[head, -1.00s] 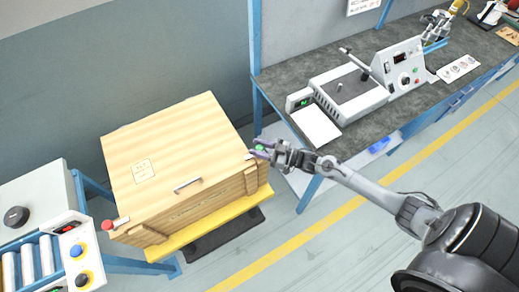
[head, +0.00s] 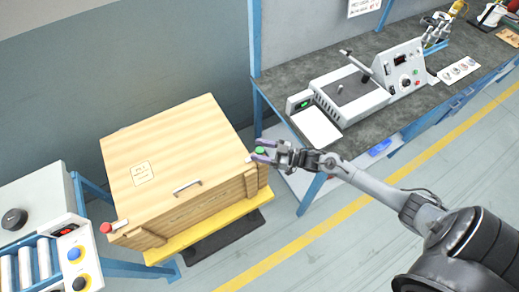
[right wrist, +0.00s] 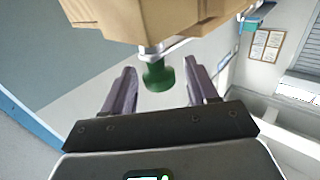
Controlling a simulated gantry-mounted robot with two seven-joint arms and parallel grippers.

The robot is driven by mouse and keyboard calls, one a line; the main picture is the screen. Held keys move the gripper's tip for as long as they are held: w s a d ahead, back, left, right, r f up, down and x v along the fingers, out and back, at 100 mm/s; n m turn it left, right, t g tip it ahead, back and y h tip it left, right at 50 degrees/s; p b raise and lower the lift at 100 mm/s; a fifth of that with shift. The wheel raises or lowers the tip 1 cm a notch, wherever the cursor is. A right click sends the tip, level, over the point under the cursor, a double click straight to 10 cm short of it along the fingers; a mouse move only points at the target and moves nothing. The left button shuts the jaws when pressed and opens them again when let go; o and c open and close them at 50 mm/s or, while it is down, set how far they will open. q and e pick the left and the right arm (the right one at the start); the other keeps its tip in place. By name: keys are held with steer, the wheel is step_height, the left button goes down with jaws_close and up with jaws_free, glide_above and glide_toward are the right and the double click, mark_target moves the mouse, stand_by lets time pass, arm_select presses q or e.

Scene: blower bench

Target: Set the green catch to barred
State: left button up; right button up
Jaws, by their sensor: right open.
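The green catch (head: 260,150) is at the right corner of the wooden crate (head: 205,130), at lid height. In the right wrist view its green knob (right wrist: 157,76) hangs on a pale metal lever against the crate. My right gripper (head: 261,151) is open, with one finger on each side of the knob. The wrist view shows gaps between the knob and both fingers. A red catch (head: 107,227) sits at the crate's left front corner. My left gripper is not in view.
The crate has a lid handle (head: 187,188) and stands on a yellow platform (head: 205,235). A dark workbench (head: 400,120) with a grey machine (head: 350,92) is at the right. A roller conveyor (head: 35,262) is at the left.

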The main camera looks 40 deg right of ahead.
steer(key=v, duration=1)
steer(key=shift+s+d, duration=0.15)
